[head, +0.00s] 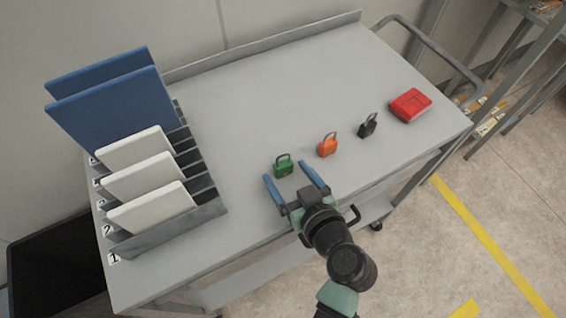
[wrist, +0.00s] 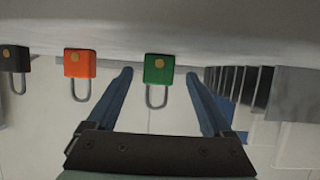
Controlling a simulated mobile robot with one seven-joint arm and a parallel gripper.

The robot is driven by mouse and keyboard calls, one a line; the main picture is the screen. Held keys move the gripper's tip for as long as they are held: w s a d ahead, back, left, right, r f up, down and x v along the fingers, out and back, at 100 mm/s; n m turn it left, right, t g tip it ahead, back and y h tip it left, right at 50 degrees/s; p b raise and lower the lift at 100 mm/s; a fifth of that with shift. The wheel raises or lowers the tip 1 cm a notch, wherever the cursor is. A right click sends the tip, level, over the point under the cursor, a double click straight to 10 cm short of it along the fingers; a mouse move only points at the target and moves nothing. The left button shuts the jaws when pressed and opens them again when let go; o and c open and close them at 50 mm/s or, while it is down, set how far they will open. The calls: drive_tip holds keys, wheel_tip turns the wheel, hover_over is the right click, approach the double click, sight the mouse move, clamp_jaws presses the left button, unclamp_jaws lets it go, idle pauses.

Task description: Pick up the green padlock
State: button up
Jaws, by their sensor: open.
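The green padlock (head: 284,169) stands on the grey cart top (head: 270,95) with its shackle up, near the front edge. My gripper (head: 289,170) is open, with its two blue fingers reaching to either side of the padlock in the head view. In the wrist view the green padlock (wrist: 158,70) shows between the two fingertips (wrist: 158,72), with the shackle hanging downward in that picture. The fingers look apart from it, and I cannot tell their height relative to it.
An orange padlock (head: 327,146), a black padlock (head: 368,125) and a red case (head: 410,105) stand in a row to the right. A numbered rack (head: 205,210) with white panels (head: 150,210) and blue panels (head: 110,110) stands at left. The cart's middle is clear.

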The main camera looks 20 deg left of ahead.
sight(285, 170)
drive_tip(key=x, duration=0.3)
drive_tip(key=shift+w+r, duration=0.1)
drive_tip(key=shift+w, duration=0.1)
clamp_jaws()
